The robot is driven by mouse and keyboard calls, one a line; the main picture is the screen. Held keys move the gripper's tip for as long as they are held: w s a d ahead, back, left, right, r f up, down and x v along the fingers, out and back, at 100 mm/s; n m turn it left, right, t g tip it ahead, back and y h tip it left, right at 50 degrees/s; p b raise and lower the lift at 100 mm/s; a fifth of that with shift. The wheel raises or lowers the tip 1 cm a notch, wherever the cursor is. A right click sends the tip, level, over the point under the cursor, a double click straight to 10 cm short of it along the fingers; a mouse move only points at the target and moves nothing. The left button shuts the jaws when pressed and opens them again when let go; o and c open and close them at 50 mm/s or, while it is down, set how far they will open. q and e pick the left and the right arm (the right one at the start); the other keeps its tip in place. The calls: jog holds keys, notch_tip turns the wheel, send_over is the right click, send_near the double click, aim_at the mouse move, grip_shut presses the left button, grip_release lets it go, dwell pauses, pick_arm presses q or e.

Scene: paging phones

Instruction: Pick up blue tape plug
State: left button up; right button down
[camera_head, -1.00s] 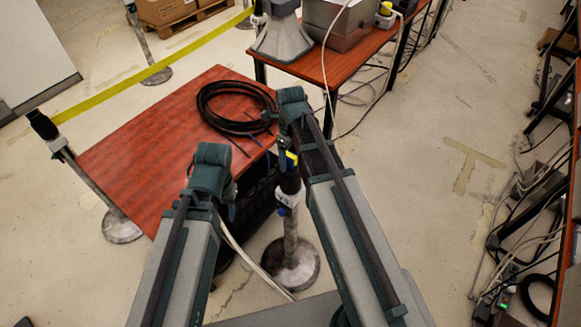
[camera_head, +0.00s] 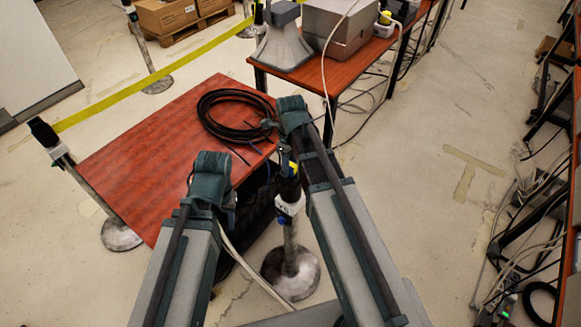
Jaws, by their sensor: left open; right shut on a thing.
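A stanchion (camera_head: 290,240) stands upright on a round base between my arms, with a white band and dark top. Small blue and yellow parts show near its top; I cannot tell which of these is the blue tape plug. My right gripper (camera_head: 287,166) points down at the stanchion's top, beyond my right arm's dark elbow. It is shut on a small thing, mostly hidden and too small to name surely. My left gripper (camera_head: 229,208) is largely hidden behind my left arm, beside the red table. It is open, apart from the stanchion.
A red table (camera_head: 130,165) bears a coiled black cable (camera_head: 205,110). A second stanchion (camera_head: 85,185) at left holds yellow tape (camera_head: 110,100). A farther table (camera_head: 330,72) bears grey boxes. Cables and racks line the right; the floor between is clear.

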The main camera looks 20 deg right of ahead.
aim_at(291, 164)
jog(key=shift+r+p, duration=0.5)
jog(key=shift+r, duration=0.1)
notch_tip(291, 164, up, 3)
jog(key=p, duration=0.3)
jog(key=s+a, duration=0.9)
jog(key=a, duration=0.3)
jog(key=shift+s+a+f, duration=0.15)
jog(key=shift+s+a, duration=0.2)
jog(key=shift+s, duration=0.05)
